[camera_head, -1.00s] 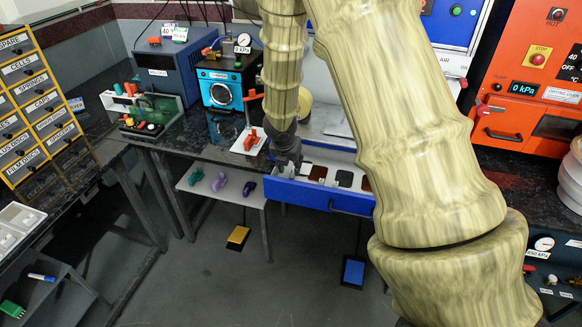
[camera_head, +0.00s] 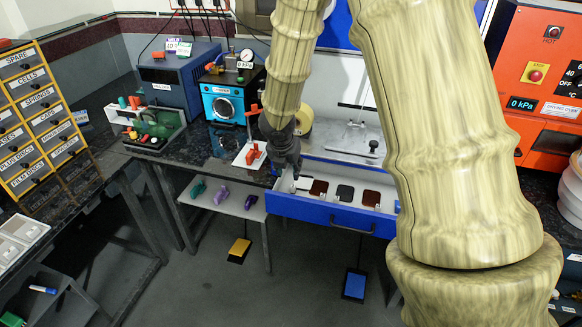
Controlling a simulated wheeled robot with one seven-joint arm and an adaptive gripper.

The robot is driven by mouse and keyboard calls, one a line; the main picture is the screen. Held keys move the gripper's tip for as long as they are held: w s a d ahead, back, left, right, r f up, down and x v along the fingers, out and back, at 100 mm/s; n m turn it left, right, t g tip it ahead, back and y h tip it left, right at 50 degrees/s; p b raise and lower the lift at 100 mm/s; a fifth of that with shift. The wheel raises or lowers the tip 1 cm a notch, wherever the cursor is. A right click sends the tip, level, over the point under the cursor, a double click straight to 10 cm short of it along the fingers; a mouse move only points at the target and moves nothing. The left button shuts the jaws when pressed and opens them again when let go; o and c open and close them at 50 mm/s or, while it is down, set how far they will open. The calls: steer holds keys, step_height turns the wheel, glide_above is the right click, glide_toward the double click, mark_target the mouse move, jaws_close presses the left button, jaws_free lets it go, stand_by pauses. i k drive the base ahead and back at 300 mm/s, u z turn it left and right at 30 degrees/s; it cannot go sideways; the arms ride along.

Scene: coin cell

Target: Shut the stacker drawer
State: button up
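The stacker drawer (camera_head: 318,212) is blue-fronted and stands pulled out below the workbench, with a long bar handle on its front. Inside it are several dark and brown square pads on a pale tray. My gripper (camera_head: 292,172) is dark and points down at the drawer's left end, over or at the inner side of its front wall. I cannot tell whether it touches the drawer. Its fingers are too small and dark to tell open from shut. My arm hides the drawer's right end and part of the machine behind it.
A white stand with a red part (camera_head: 250,155) is just left of my gripper. A blue machine with a round window (camera_head: 222,103) is behind it. A low shelf (camera_head: 228,201) holds several small coloured items. Blue (camera_head: 355,285) and yellow (camera_head: 239,248) pedals are below. The orange oven (camera_head: 535,90) is at right.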

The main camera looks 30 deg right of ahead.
mark_target(355, 217)
steer(key=z, duration=1.5)
